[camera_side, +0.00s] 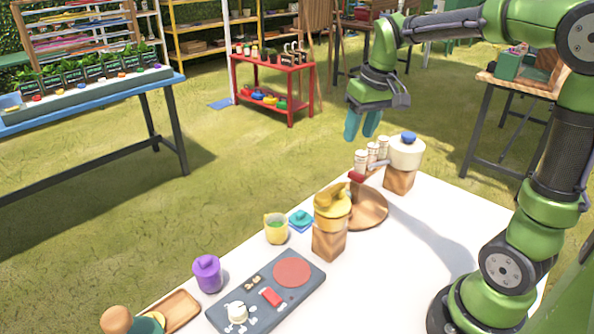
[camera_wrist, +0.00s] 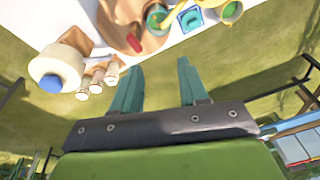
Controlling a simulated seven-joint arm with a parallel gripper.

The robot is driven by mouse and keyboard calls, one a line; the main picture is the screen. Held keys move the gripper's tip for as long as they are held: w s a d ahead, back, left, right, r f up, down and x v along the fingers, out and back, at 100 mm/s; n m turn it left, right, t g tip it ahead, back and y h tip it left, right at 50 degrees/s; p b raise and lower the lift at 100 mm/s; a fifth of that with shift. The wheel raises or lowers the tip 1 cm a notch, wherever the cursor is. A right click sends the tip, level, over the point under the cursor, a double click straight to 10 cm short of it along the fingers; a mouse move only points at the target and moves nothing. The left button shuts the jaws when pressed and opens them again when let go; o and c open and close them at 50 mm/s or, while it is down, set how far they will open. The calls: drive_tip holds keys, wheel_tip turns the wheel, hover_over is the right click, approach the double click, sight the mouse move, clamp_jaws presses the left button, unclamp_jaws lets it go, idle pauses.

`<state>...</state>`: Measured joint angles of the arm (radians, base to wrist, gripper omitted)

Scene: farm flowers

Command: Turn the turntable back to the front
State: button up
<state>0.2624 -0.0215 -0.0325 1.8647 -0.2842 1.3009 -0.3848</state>
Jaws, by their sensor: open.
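The turntable appears to be the brown round disc (camera_side: 368,212) on the white table, partly hidden behind a yellow pitcher (camera_side: 333,200) on a wooden block. In the wrist view the tan disc (camera_wrist: 112,14) shows at the top, cut off by the frame. A red piece (camera_side: 356,176) is at the disc's far edge; it also shows in the wrist view (camera_wrist: 133,42). My gripper (camera_side: 363,127) is above and beyond the disc's far side, fingers pointing down. In the wrist view my gripper (camera_wrist: 159,70) is open, with nothing between its teal fingers.
A white pot with a blue lid (camera_side: 406,152) stands on a wooden block right of the disc. Small white jars (camera_side: 372,154) stand beside it. The table's right side is clear.

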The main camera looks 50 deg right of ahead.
drive_tip(key=n+g, duration=0.1)
drive_tip(key=g, duration=0.1)
hover_over(356, 173)
drive_tip(key=shift+r+n, duration=0.6)
drive_tip(key=shift+n, duration=0.6)
wheel_tip(356, 173, down, 16)
clamp_jaws()
